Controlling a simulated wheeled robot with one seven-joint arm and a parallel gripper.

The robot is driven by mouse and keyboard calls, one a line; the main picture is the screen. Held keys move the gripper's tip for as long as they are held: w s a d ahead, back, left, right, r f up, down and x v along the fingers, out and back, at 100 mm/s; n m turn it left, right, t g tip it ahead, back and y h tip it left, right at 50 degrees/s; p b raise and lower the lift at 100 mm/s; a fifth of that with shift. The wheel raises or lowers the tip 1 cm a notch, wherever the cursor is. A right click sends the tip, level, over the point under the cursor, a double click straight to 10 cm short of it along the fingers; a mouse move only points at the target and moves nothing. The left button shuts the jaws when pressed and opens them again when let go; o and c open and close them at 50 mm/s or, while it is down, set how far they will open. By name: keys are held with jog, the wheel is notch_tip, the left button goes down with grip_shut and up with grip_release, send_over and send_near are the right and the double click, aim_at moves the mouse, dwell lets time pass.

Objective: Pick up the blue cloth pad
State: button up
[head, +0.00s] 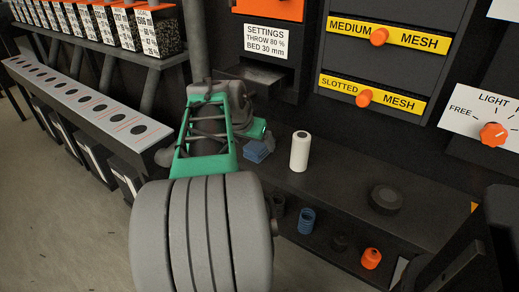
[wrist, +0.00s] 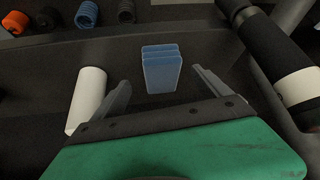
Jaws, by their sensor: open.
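The blue cloth pad (head: 258,151) lies on the dark shelf, left of a white roll, in the head view. In the wrist view the blue pad (wrist: 161,70) looks like a small stack of folded layers. It stands ahead of and between the two grey fingers of my gripper (wrist: 160,87). The fingers are apart and nothing is held. In the head view my gripper (head: 268,142) is beside the pad, and the arm partly hides that area.
The white roll (head: 300,151) stands close to the right of the pad; in the wrist view it (wrist: 87,100) is just outside the left finger. A black disc (head: 386,199) lies further right. Blue (head: 307,221) and orange (head: 371,258) rings sit on a lower shelf. A black-and-white cylinder (wrist: 275,55) is at the right in the wrist view.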

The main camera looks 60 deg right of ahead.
aim_at(258, 144)
jog(key=d+f, duration=0.1)
jog(key=d, duration=0.1)
jog(key=d+f, duration=0.1)
jog(key=shift+w+d+f+b, duration=0.1)
jog(key=shift+d+f+b, duration=0.25)
jog(key=shift+d+b, duration=0.05)
jog(key=c, duration=1.4)
jog(key=shift+c, duration=0.2)
jog(key=shift+a+r+p, duration=0.1)
jog(key=shift+r+p, duration=0.35)
jog(key=shift+r, duration=0.05)
jog(key=a, duration=0.5)
jog(key=a+p, duration=0.1)
jog(key=a, duration=1.1)
jog(key=shift+s+a+f, duration=0.1)
jog(key=shift+s+a, duration=0.05)
jog(key=shift+s, duration=0.15)
jog(key=shift+s+a, duration=0.1)
jog(key=shift+a, duration=0.2)
